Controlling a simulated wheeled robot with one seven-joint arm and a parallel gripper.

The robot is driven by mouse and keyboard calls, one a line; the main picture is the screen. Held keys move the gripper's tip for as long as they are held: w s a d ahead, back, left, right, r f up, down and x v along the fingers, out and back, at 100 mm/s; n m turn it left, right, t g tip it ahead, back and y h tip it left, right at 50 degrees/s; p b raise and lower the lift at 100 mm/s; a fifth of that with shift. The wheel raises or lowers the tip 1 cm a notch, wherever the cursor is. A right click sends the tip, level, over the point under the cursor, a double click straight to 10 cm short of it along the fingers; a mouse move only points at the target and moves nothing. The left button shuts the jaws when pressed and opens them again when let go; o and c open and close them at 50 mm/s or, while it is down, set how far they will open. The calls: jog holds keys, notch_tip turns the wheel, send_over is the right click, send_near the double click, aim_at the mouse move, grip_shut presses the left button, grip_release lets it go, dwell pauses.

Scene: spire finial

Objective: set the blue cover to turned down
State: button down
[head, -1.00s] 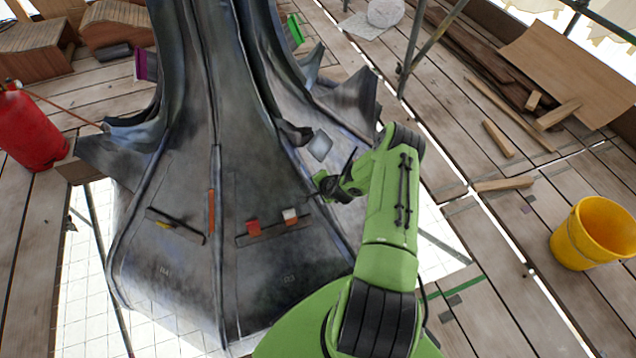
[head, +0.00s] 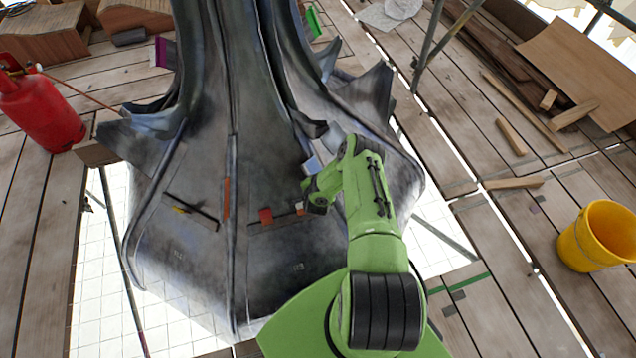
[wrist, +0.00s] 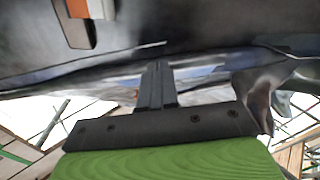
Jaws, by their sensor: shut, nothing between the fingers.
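The blue cover (head: 312,164) is a small pale blue plate on the right face of the dark grey spire (head: 190,255) in the head view. My arm stands right beside it and may hide part of it. I cannot tell whether it is turned up or down. My gripper (head: 308,188) is just below the cover, close to the spire; its fingertips are hard to see there. In the wrist view my gripper (wrist: 156,70) has its dark fingers together with nothing between them, pointing at the spire's surface. I cannot make out the cover there.
A bar with a red block (head: 265,216) and a white block (head: 299,208) is left of my gripper. An orange strip (head: 226,198) lies between. A red gas cylinder (head: 40,115) and yellow bucket (head: 597,236) stand apart.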

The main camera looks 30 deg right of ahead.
jog(key=shift+w+a+f+b, duration=0.35)
jog(key=shift+w+a+f, duration=0.15)
jog(key=shift+f, duration=0.15)
jog(key=shift+w+a+f+b, duration=0.4)
jog(key=shift+w+f, duration=0.1)
jog(key=shift+f, duration=0.1)
jog(key=shift+d, duration=0.1)
